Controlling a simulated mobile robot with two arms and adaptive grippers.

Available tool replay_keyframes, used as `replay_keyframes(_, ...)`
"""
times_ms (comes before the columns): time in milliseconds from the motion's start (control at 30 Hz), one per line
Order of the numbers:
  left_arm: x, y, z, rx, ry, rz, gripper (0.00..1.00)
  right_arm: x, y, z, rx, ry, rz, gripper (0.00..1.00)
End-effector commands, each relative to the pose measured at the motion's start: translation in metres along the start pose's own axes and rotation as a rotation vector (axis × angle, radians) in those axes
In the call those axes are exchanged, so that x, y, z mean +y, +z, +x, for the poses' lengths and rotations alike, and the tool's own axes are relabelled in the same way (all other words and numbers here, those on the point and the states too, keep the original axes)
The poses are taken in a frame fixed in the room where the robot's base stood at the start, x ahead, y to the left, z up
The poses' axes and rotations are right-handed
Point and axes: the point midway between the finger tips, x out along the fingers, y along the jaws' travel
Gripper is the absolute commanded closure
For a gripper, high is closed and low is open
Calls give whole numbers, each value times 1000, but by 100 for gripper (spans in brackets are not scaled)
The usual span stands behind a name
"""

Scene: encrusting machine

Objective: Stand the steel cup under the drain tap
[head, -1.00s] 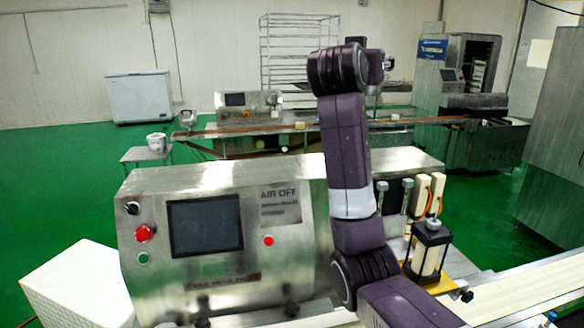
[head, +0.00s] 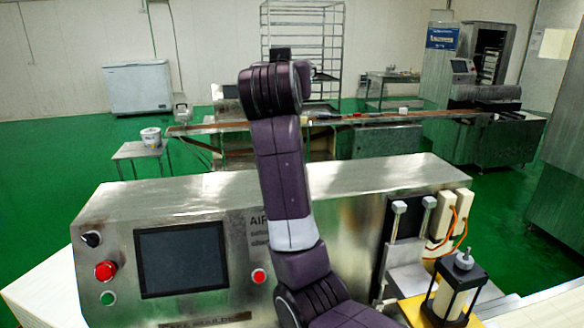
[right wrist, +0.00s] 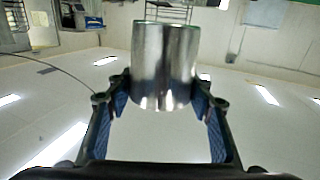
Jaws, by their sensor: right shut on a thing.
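The steel cup (right wrist: 165,60) is a shiny plain cylinder in the right wrist view. My right gripper (right wrist: 161,88) is shut on it, with one blue-padded finger at each side of the cup. In the head view my right arm rises in front of the machine, and its gripper and the cup are hidden behind the arm. I cannot make out the drain tap in either view. My left gripper is not in view.
The steel encrusting machine (head: 340,190) with a dark screen (head: 181,259) stands close in front. A black-framed unit with a pale cylinder (head: 455,290) is at its right end. A white bucket (head: 151,138) on a small table, a long conveyor and a rack stand behind on open green floor.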

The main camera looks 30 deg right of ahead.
Motion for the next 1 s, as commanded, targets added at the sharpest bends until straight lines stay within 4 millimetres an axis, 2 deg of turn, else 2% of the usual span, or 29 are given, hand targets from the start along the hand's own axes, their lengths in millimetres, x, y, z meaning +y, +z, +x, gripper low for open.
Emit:
replay_keyframes(100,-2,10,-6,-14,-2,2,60,-1,24,0,-4,0,-4,81)
replay_keyframes(300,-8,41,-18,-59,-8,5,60,-3,74,0,-5,1,-6,81)
replay_keyframes(400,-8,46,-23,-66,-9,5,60,-4,100,0,-6,2,-7,81)
replay_keyframes(600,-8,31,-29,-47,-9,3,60,-6,141,0,-3,1,-5,81)
replay_keyframes(800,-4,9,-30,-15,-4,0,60,-7,159,0,-2,1,-2,81)
replay_keyframes(1000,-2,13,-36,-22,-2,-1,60,-8,187,0,-2,2,-5,81)
